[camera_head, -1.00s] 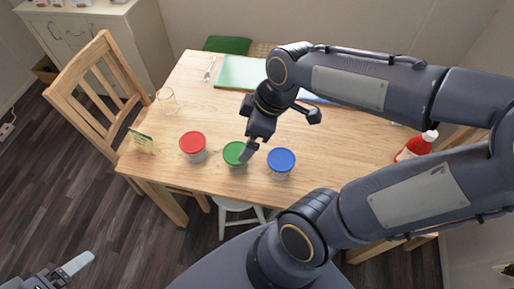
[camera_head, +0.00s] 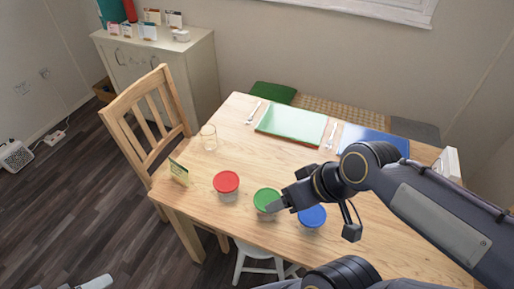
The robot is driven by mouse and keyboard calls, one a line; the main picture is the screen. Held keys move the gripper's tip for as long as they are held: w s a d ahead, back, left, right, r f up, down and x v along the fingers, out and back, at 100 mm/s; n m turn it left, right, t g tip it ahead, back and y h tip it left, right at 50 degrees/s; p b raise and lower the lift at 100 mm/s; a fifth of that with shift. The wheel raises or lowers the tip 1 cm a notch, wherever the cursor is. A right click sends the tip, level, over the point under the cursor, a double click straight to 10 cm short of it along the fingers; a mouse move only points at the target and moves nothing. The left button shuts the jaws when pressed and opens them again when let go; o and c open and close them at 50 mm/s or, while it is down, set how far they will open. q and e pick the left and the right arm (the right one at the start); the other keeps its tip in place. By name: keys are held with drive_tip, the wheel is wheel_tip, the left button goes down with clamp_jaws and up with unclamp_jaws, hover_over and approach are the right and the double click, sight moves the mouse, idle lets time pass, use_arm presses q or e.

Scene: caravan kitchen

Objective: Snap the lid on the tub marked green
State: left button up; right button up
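The tub with the green lid (camera_head: 267,199) stands on the wooden table, between a red-lidded tub (camera_head: 227,185) and a blue-lidded tub (camera_head: 312,217). The green lid lies on top of its tub; whether it is pressed down fully I cannot tell. My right gripper (camera_head: 276,207) comes in from the right, its grey fingertip at the green lid's right edge, overlapping it in the picture. Contact and finger opening are unclear. The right wrist partly covers the space behind the blue tub. Only the tip of my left gripper (camera_head: 96,283) shows at the bottom left, away from the table.
A small card (camera_head: 179,173) and a glass (camera_head: 209,138) stand on the table's left. Green (camera_head: 290,125) and blue (camera_head: 372,140) mats lie at the back. A wooden chair (camera_head: 146,125) stands left, a white stool (camera_head: 258,262) in front.

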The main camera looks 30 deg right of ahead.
sight(267, 199)
drive_tip(key=w+f+n+g, duration=0.1)
drive_tip(key=w+n, duration=0.1)
drive_tip(key=w+d+f+n, duration=0.1)
drive_tip(key=w+f+n, duration=0.1)
drive_tip(key=w+n, duration=0.1)
drive_tip(key=w+d+f+n+g, duration=0.1)
drive_tip(key=w+n, duration=0.2)
drive_tip(key=shift+w+d+f+g+h, duration=0.1)
drive_tip(key=shift+d+f+g+h, duration=0.05)
drive_tip(key=shift+d+g+h, duration=0.2)
drive_tip(key=c, duration=0.7)
drive_tip(key=w+f+n, duration=0.2)
drive_tip(key=f, duration=0.1)
drive_tip(key=w+f+n+g, duration=0.1)
drive_tip(key=w+f+n, duration=0.1)
drive_tip(key=f+n, duration=0.1)
drive_tip(key=w+d+f+n+g+h, duration=0.1)
drive_tip(key=w+f+n, duration=0.1)
drive_tip(key=w+n, duration=0.1)
drive_tip(key=shift+d+f+b, duration=0.1)
drive_tip(key=shift+f+b, duration=0.2)
drive_tip(key=shift+f, duration=0.1)
clamp_jaws()
drive_tip(key=shift+n, duration=0.4)
wheel_tip(267, 199, down, 8)
drive_tip(key=b, duration=0.5)
drive_tip(key=shift+r, duration=0.25)
